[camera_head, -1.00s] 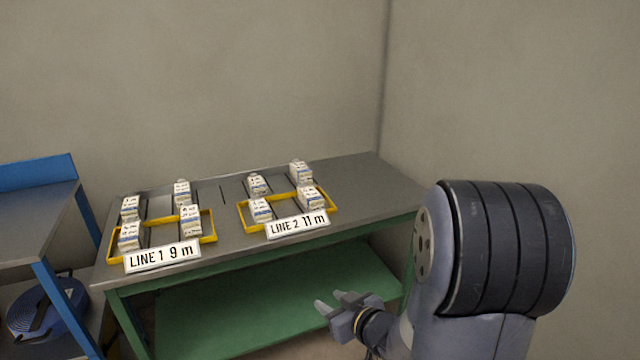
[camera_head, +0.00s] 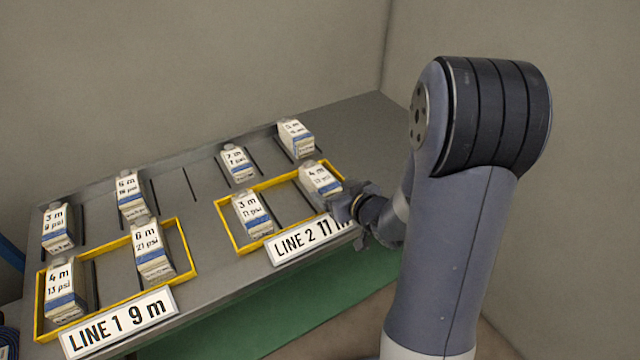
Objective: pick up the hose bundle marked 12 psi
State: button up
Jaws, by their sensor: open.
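Several white hose bundles with blue bands stand on the grey bench. No label reads clearly as 12 psi. The psi lines are too small to read on the 4 m bundle (camera_head: 320,180) at the right of the LINE 2 frame and the 5 m bundle (camera_head: 295,138) at the back right. Beside them are a 3 m 11 psi bundle (camera_head: 252,212) and a 7 m bundle (camera_head: 236,163). My gripper (camera_head: 345,203) is open, beside the right end of the LINE 2 frame, close to the 4 m bundle. Its fingertips are partly hard to make out, and contact cannot be told.
The LINE 1 frame (camera_head: 192,255) holds bundles reading 4 m 13 psi (camera_head: 63,288) and 6 m 21 psi (camera_head: 150,248). The bench top (camera_head: 365,130) is bare at back right.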

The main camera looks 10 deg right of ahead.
aim_at(323, 180)
jog(key=x, duration=0.5)
jog(key=shift+w+r, duration=0.15)
jog(key=shift+w, duration=0.15)
jog(key=shift+r, duration=0.1)
jog(key=c, duration=1.3)
